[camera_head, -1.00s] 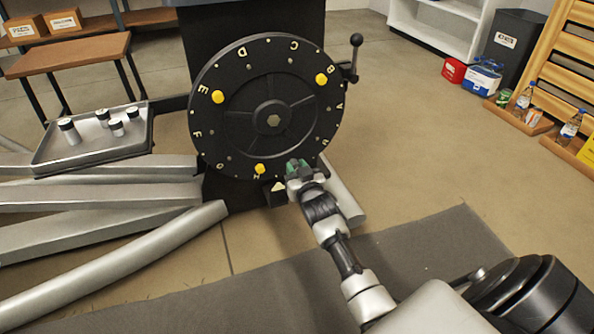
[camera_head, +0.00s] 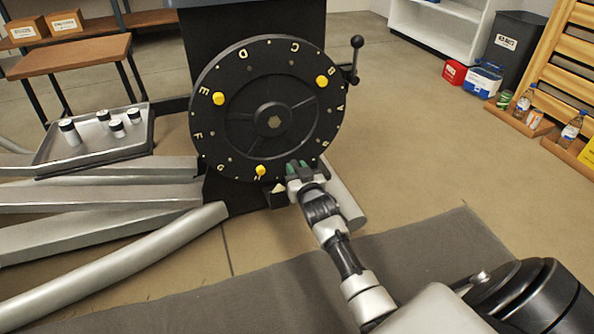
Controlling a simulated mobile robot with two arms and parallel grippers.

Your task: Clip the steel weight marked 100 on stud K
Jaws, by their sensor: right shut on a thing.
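The black wheel (camera_head: 232,128) stands upright, with pale letters around its rim. Yellow knobs sit on its face near E (camera_head: 219,98), near B (camera_head: 321,81) and near the bottom by H (camera_head: 260,170). I cannot read a K; the lower right rim is partly covered by my right gripper (camera_head: 299,169). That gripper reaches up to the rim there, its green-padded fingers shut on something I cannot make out. Several steel weights (camera_head: 70,135) with dark tops stand on a tray (camera_head: 95,158) left of the wheel; their markings are too small to read. My left gripper is not in view.
A black crank handle (camera_head: 356,55) sticks out at the wheel's upper right. Silver beams (camera_head: 110,222) lie at the lower left, below the tray. A wooden table (camera_head: 75,55) stands behind the tray. The floor right of the wheel is clear up to bottles and wooden slats.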

